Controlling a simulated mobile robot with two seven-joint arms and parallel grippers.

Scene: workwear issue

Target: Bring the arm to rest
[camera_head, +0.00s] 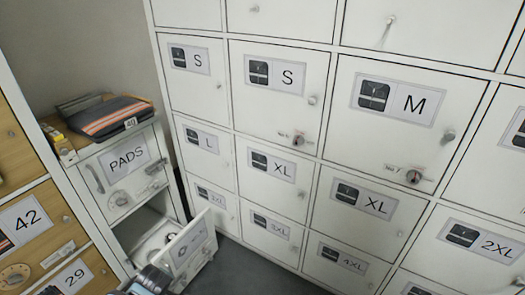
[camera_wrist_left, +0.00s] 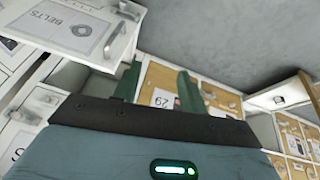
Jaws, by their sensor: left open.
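My left gripper (camera_wrist_left: 159,85) shows two green fingers spread apart in the left wrist view, with nothing between them. Part of my left arm (camera_head: 150,281) shows at the bottom edge of the head view, just below the open drawer. The drawer (camera_head: 190,243) under the PADS drawer (camera_head: 124,160) is pulled out. In the left wrist view an open drawer front labelled BELTS (camera_wrist_left: 75,32) is at the upper left, apart from the fingers. My right gripper is in neither view.
White lockers with size labels (camera_head: 282,77) fill the middle and right. Wooden lockers labelled 42 (camera_head: 28,217) and 29 stand at the left. A folded dark garment with orange stripes (camera_head: 107,117) lies on the PADS cabinet. Grey floor (camera_head: 240,270) is clear at the bottom.

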